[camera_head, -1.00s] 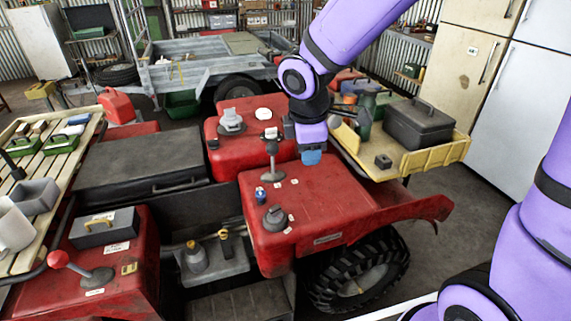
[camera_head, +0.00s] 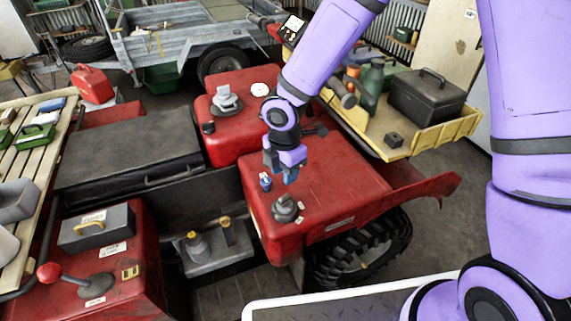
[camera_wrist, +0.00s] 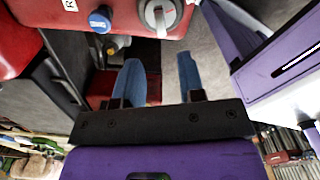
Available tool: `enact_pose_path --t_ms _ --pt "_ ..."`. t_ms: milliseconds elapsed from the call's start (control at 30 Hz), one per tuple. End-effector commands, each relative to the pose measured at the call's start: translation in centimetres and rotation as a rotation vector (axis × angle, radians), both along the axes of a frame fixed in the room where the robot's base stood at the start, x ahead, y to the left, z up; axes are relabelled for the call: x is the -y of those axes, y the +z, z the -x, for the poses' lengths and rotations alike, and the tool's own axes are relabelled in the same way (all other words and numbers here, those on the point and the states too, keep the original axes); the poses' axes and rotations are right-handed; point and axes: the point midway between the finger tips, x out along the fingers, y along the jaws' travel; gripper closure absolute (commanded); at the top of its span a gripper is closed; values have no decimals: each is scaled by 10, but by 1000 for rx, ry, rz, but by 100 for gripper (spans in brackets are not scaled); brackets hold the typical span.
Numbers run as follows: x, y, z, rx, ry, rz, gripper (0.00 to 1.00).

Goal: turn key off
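A small blue-topped piece (camera_head: 265,181), which may be the key, stands on the red fender (camera_head: 335,185). It also shows in the wrist view (camera_wrist: 100,20) as a round blue head near a white label. Next to it is a grey rotary knob (camera_head: 284,208), also in the wrist view (camera_wrist: 158,17). My gripper (camera_head: 281,169) is just above and right of the blue piece in the head view. In the wrist view its two blue fingers (camera_wrist: 160,76) are spread with nothing between them, apart from both controls. The turned position of the key cannot be made out.
A red-knobbed lever (camera_head: 75,283) and a grey box (camera_head: 97,228) stand on the left red fender. Two yellow-topped pedals (camera_head: 210,240) sit between the fenders. A yellow tray (camera_head: 420,140) with a black toolbox (camera_head: 425,97) is at the right.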

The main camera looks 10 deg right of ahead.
Motion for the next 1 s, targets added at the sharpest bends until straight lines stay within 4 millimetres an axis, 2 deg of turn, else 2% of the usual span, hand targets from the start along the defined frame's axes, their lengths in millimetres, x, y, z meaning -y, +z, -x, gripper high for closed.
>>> enact_pose_path --t_ms 700,1000 --pt "0 -73 0 0 -1 1 64" --pt "0 -91 0 1 -2 1 64"
